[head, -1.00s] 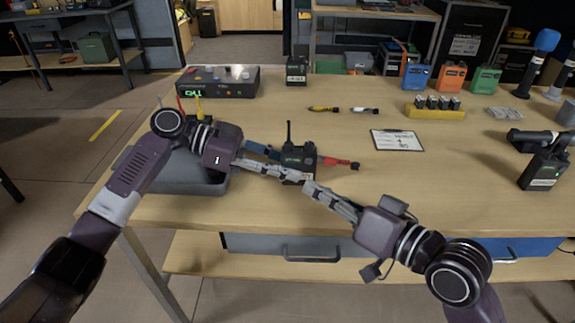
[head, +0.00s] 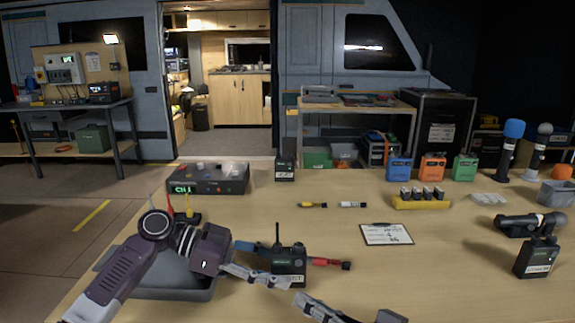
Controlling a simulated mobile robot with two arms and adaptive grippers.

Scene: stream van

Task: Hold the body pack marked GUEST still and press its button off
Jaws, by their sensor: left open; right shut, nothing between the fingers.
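A dark body pack (head: 289,266) with a short antenna and a small green display stands upright on the workbench, front centre; its label is too small to read. My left gripper (head: 280,274) is open at the pack, with one finger crossing low in front of its left side. I cannot tell whether it touches, and the other finger is not clear. My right gripper (head: 302,302) is shut and empty, its tips just below and in front of the pack. The button cannot be made out. Similar dark packs stand at the back (head: 285,169) and far right (head: 536,259).
A grey tray (head: 200,294) lies under my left arm. Blue (head: 245,246) and red (head: 328,262) pieces lie beside the pack. The bench right of the clipboard's front is clear.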

